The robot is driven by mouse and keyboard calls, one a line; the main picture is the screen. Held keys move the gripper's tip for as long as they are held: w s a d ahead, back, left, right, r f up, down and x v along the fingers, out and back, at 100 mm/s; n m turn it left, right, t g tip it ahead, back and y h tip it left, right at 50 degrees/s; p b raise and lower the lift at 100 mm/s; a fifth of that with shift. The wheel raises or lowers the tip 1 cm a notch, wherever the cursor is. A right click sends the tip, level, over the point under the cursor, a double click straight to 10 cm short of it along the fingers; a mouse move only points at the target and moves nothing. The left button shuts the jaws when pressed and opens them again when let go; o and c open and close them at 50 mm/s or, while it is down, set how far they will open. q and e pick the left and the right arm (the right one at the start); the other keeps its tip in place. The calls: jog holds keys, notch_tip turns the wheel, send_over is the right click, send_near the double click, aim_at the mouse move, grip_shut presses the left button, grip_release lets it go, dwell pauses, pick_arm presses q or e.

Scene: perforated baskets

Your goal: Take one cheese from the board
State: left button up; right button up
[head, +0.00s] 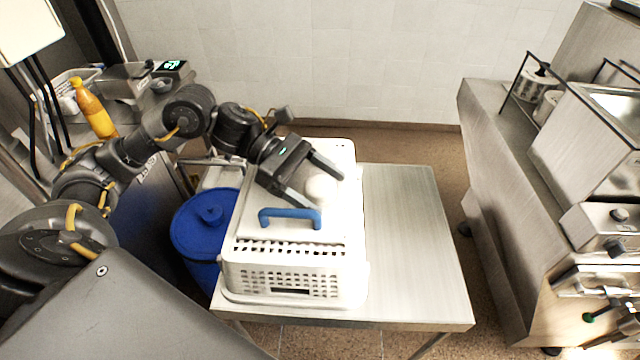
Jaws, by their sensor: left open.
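One round white cheese (321,188) shows on the white board (262,205), which lies on top of a white perforated basket (290,283). A blue handle (290,213) stands up from the board's near part. My left gripper (327,191) is open over the board, with one finger on each side of the cheese. I cannot tell whether the fingers touch it. The gripper and forearm hide part of the board behind them. My right gripper is not in view.
The basket stands on a steel table (410,250), whose right part is bare. A blue lidded barrel (205,225) stands left of the table. A steel machine (530,190) is at the right, across a floor gap. An orange bottle (93,108) stands at the back left.

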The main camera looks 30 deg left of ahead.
aim_at(323, 184)
pick_arm(q)
jog(key=shift+c, duration=0.5)
jog(key=c, duration=1)
jog(key=shift+r, duration=0.1)
jog(key=shift+r+b, duration=0.45)
jog(key=shift+b, duration=0.15)
jog(key=shift+d+r+b, duration=0.25)
jog(key=shift+r+b, duration=0.4)
jog(key=shift+r, duration=0.55)
jog(key=w+d+r+b, duration=0.1)
jog(key=d+r, duration=0.2)
jog(key=d, duration=0.1)
jog(key=w+d+r+b, duration=0.1)
jog(key=d+r+b, duration=0.1)
jog(key=d+r, duration=0.1)
jog(key=w+d+r+b, duration=0.1)
jog(key=d+r, duration=0.2)
jog(key=d, duration=0.3)
jog(key=shift+w+r, duration=0.15)
jog(key=shift+r, duration=0.15)
